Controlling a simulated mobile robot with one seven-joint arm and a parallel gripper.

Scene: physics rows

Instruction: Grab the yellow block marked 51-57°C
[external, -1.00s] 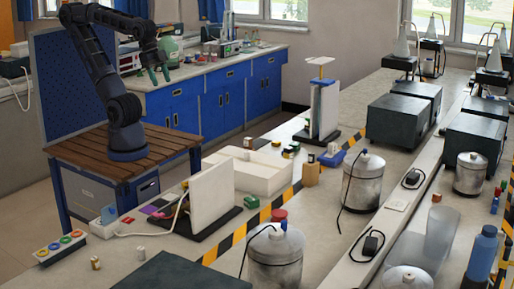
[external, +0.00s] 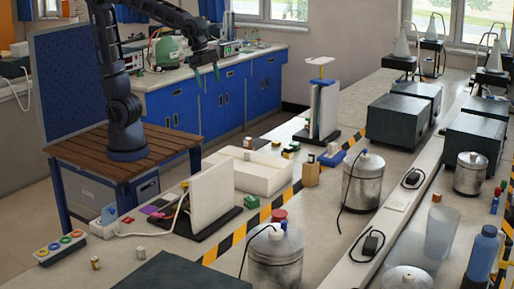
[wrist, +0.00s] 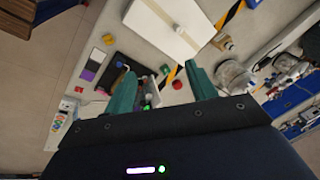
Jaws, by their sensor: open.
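My gripper (external: 206,76) is open and empty, with its green fingers pointing down high above the floor and the near tables. In the wrist view the two fingers (wrist: 160,75) are wide apart with nothing between them. A small yellow item (wrist: 108,39) lies on the bench beyond the left finger, well apart from it.
A white tray (external: 236,178) and an upright white panel on a black base (external: 213,205) stand on the bench. Metal canisters (external: 362,183), dark boxes (external: 404,108) and a cable are to the right. Blue cabinets (external: 228,100) stand behind. Bare bench lies around the near-left block.

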